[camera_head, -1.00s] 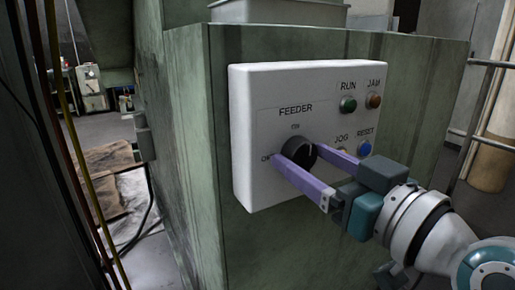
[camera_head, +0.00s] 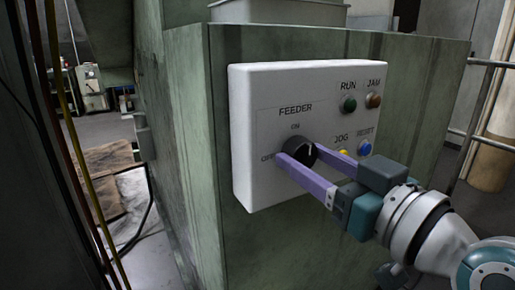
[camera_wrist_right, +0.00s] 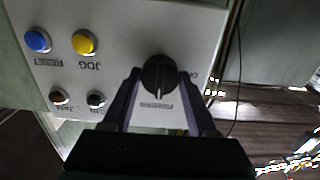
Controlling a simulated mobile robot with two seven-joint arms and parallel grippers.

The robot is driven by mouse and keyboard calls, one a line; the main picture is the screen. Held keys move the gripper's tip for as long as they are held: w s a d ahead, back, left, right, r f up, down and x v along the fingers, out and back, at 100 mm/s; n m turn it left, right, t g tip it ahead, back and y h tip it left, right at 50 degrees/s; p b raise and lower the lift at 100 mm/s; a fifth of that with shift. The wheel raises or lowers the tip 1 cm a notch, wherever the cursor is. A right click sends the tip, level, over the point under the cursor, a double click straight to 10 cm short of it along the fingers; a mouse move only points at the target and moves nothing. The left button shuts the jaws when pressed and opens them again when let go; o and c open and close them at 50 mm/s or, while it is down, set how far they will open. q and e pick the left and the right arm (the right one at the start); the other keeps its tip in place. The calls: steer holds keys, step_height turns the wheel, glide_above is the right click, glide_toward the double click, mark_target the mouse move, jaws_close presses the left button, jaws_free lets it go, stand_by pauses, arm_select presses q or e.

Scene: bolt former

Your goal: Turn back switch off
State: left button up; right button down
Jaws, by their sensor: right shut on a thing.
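The black round feeder switch (camera_head: 299,150) sits on a white control panel (camera_head: 255,185), between the labels ON above it and OFF at its left. My right gripper (camera_head: 300,155) reaches in from the right, its two purple fingers shut on the switch from either side. In the right wrist view, upside down, the switch (camera_wrist_right: 158,75) lies between the fingertips of my right gripper (camera_wrist_right: 159,77). Its ridge there runs roughly up and down, in line with the FEEDER label; the exact pointer setting is hard to read. My left gripper is not in view.
The panel also has a green RUN button (camera_head: 348,104), a brown JAM button (camera_head: 374,101), a blue RESET button (camera_head: 365,147) and a yellow JOG button (camera_head: 343,154) close to the right finger. A metal railing (camera_head: 480,100) stands at the right.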

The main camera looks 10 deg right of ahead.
steer(key=n+p, duration=0.1)
steer(key=n, duration=0.2)
steer(key=shift+r, duration=0.15)
steer(key=n, duration=0.3)
steer(key=shift+n+p, duration=0.3)
steer(key=shift+p, duration=0.1)
steer(key=shift+n, duration=0.9)
steer(key=n, duration=0.2)
steer(key=shift+n+p, duration=0.3)
steer(key=shift+c, duration=1.2)
jaws_free()
